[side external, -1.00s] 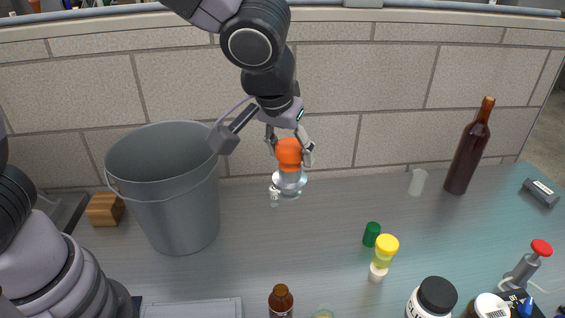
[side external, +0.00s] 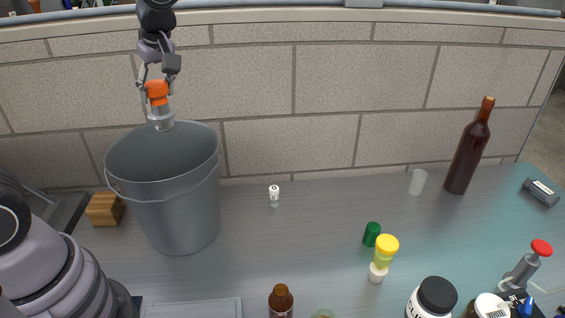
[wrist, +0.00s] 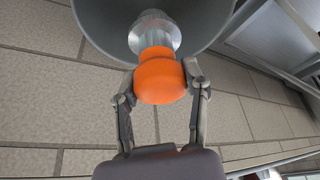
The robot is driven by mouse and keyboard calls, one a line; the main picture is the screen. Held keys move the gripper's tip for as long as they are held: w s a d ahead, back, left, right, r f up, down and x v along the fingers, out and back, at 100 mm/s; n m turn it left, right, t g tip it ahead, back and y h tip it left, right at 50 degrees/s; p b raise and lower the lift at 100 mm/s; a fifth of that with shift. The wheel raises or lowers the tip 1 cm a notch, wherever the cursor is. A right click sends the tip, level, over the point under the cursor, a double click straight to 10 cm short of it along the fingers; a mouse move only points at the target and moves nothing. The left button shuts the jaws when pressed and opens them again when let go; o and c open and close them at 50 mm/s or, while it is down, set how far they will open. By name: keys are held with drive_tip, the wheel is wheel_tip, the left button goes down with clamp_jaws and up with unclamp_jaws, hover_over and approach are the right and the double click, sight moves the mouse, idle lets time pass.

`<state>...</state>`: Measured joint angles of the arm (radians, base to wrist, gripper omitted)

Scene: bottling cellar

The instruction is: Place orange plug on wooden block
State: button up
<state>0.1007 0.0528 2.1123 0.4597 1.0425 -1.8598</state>
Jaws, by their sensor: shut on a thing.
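My gripper (side external: 158,88) is shut on the orange plug (side external: 156,97), whose orange top sits between the fingers and whose clear, flanged lower part (side external: 162,119) points down. In the side view it appears at the back rim of the grey bucket, above the counter. In the wrist view the orange top (wrist: 160,78) is between my two fingertips (wrist: 158,84), with the clear part beyond it. The wooden block (side external: 105,209) rests on the counter to the left of the bucket, partly hidden by it, with its top bare.
The tall grey bucket (side external: 185,215) stands right beside the block. A small white-topped vial (side external: 274,194) stands right of it. Farther right are a green cap (side external: 372,234), a yellow-topped container (side external: 384,255) and a dark bottle (side external: 467,155). A brick wall (side external: 330,85) closes the back.

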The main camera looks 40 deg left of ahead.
drive_tip(key=s+a+n+g+h, duration=0.2)
drive_tip(key=s+a+n, duration=0.4)
drive_tip(key=s+n, duration=0.3)
drive_tip(key=s+a+n+g+h, duration=0.25)
drive_tip(key=s+a+n, duration=0.4)
drive_tip(key=s, duration=0.45)
wheel_tip(320, 180, down, 11)
drive_tip(key=shift+n+y, duration=0.25)
drive_tip(key=shift+y, duration=0.2)
drive_tip(key=shift+w+a+f, duration=1.45)
drive_tip(key=shift+a+f, duration=0.35)
drive_tip(key=shift+f, duration=0.4)
drive_tip(key=shift+w+a+f, duration=1.45)
drive_tip(key=shift+a+f, duration=0.3)
drive_tip(key=shift+f, duration=0.4)
drive_tip(key=shift+w+a+f, duration=1.45)
drive_tip(key=shift+a+f, duration=0.35)
drive_tip(key=shift+f, duration=0.4)
drive_tip(key=shift+f, duration=0.1)
drive_tip(key=o, duration=1.2)
